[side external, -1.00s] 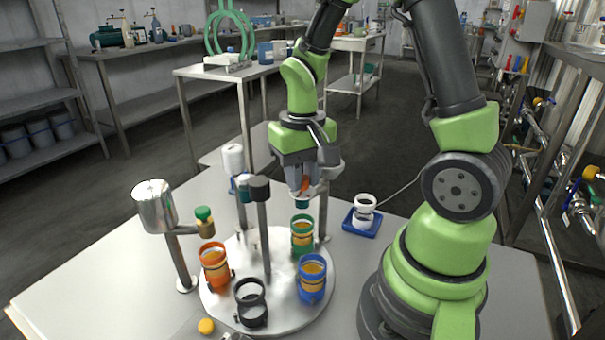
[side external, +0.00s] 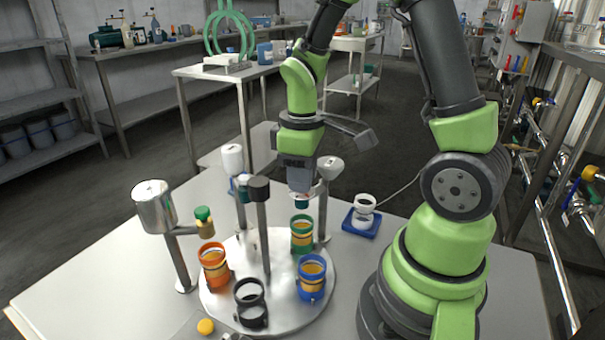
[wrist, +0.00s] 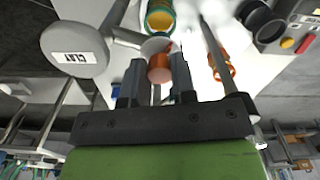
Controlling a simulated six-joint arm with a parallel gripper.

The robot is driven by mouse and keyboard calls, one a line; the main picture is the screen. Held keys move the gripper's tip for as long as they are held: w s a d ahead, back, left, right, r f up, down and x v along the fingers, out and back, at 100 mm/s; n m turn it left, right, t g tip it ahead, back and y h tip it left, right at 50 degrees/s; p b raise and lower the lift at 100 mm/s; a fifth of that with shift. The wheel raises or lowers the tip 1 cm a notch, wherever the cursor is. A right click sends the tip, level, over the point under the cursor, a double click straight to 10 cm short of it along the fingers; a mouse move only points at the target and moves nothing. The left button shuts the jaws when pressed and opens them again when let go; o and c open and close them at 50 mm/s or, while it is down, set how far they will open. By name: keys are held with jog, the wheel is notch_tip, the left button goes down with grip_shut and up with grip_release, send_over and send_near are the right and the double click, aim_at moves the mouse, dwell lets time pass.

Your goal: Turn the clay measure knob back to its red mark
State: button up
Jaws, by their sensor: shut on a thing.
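The clay measure knob (wrist: 160,70) is orange and sits between my fingers in the wrist view. My gripper (wrist: 158,62) is shut on it; in the side view my gripper (side external: 302,190) points down above the green cup. The hopper labelled CLAY (wrist: 75,48) is beside the knob in the wrist view, and its pale top (side external: 330,166) shows just right of my gripper in the side view. A teal outlet (side external: 301,203) hangs below my fingers.
The round turntable (side external: 235,309) carries a green cup (side external: 302,236), a blue cup (side external: 311,285), an orange cup (side external: 214,271) and an empty black holder (side external: 250,291). Other hoppers (side external: 154,206) stand around it on posts. A white cup on a blue base (side external: 362,222) stands at right.

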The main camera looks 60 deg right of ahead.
jog(key=shift+n, duration=0.4)
jog(key=o, duration=0.9)
notch_tip(320, 180, up, 10)
dwell(0.6)
jog(key=s+a+r+m+t, duration=0.2)
jog(key=a, duration=0.1)
jog(key=s+a+r+m+t+y, duration=0.1)
jog(key=s+a+m+t, duration=0.1)
jog(key=s+a, duration=0.1)
jog(key=s+a+r+m+t+y, duration=0.1)
jog(key=s+a+r+m+t, duration=0.1)
jog(key=s+a+m+t, duration=0.1)
jog(key=shift+s+a+r, duration=0.1)
jog(key=shift+s+r, duration=0.1)
jog(key=shift+r, duration=0.1)
